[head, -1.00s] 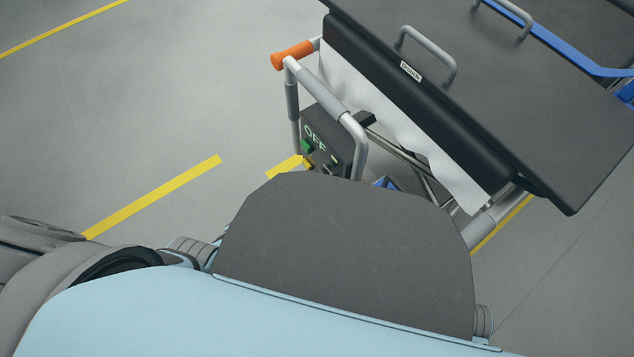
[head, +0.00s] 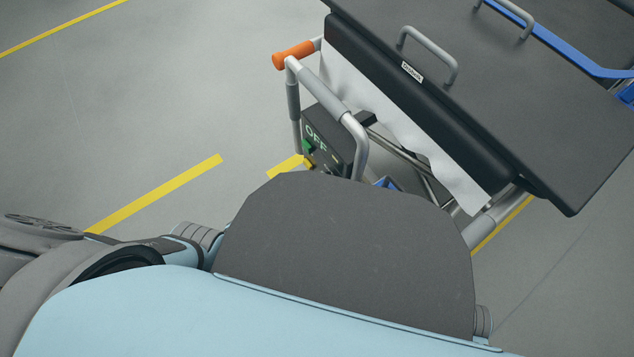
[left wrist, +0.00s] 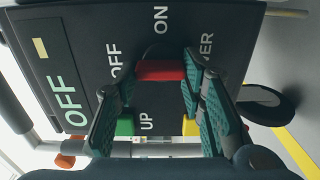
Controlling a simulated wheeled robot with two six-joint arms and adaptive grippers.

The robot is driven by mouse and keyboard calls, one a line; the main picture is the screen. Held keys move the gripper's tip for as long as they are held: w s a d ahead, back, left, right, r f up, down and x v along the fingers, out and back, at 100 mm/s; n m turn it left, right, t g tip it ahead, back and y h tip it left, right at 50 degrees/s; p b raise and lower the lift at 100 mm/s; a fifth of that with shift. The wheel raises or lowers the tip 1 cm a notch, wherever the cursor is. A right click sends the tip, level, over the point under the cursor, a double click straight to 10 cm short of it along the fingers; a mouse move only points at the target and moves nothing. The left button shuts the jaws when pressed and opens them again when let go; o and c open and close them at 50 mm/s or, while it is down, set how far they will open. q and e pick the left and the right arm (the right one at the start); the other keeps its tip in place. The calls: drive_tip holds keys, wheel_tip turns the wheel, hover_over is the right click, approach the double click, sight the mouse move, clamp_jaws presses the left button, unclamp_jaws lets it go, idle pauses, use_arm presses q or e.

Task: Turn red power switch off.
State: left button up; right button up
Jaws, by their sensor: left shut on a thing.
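The red power switch (left wrist: 160,70) is in the left wrist view, on a dark control panel (left wrist: 85,35), just below the printed word ON. Another OFF print is to its left. My left gripper (left wrist: 160,82) has its teal-padded fingers on either side of the switch, shut on it. Large pale green letters on the panel read OFF. The panel also shows in the head view as a dark box (head: 323,128) on the cart frame, with its lower part hidden by my body. My left gripper is hidden in the head view. My right gripper is in neither view.
A green button (left wrist: 125,126) and a yellow button (left wrist: 190,126) sit near the switch, by the fingers. A black round knob (left wrist: 265,103) is to the right. In the head view, a grey handle bar (head: 330,95) with an orange end (head: 292,55) rises beside the box.

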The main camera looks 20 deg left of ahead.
use_arm(q)
drive_tip(key=shift+s+f, duration=0.1)
idle(0.3)
drive_tip(key=o, duration=1.1)
drive_tip(key=shift+o, duration=0.2)
drive_tip(key=v, duration=1.2)
